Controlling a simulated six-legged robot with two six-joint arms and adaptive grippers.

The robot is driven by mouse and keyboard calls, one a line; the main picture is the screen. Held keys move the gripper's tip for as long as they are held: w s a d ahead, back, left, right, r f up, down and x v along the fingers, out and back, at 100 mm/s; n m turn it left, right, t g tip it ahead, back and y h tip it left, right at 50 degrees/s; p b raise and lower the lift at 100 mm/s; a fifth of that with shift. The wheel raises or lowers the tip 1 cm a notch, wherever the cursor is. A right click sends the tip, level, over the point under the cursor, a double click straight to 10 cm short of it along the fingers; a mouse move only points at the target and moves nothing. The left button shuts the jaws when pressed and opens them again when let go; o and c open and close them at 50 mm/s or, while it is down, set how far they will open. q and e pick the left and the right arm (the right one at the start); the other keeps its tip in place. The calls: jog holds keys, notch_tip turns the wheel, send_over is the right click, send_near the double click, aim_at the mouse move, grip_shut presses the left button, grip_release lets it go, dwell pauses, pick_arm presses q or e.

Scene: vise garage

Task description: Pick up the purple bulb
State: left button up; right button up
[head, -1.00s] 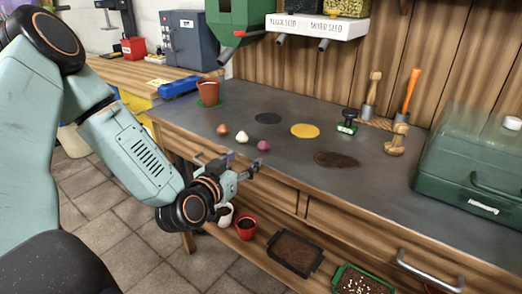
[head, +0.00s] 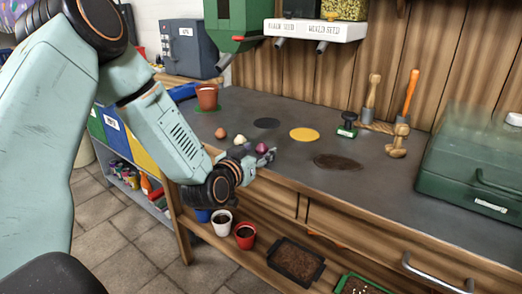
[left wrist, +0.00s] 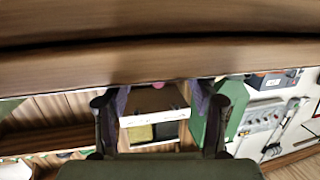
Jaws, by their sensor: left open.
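The purple bulb (head: 262,148) lies on the grey bench top near its front edge. A small pink-purple spot, likely the same bulb (left wrist: 158,85), shows at the wooden edge in the left wrist view, between the fingers. My left gripper (head: 258,159) is at the bench's front edge, right by the bulb and partly in front of it. Its two fingers (left wrist: 162,102) are apart with nothing held in the left wrist view. I cannot tell whether a finger touches the bulb. My right gripper is not in view.
A pale bulb (head: 239,140) and a brown bulb (head: 220,133) lie left of the purple one. A terracotta pot (head: 207,97) stands behind. A dark soil patch (head: 337,162) is to the right, and a green case (head: 472,165) fills the right end.

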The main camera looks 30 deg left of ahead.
pick_arm(q)
jog(key=shift+a, duration=0.1)
jog(key=shift+c, duration=0.8)
jog(key=shift+d, duration=0.35)
jog(key=c, duration=0.4)
jog(key=shift+a, duration=0.15)
jog(key=c, duration=0.4)
notch_tip(320, 180, up, 10)
jog(key=p, duration=0.4)
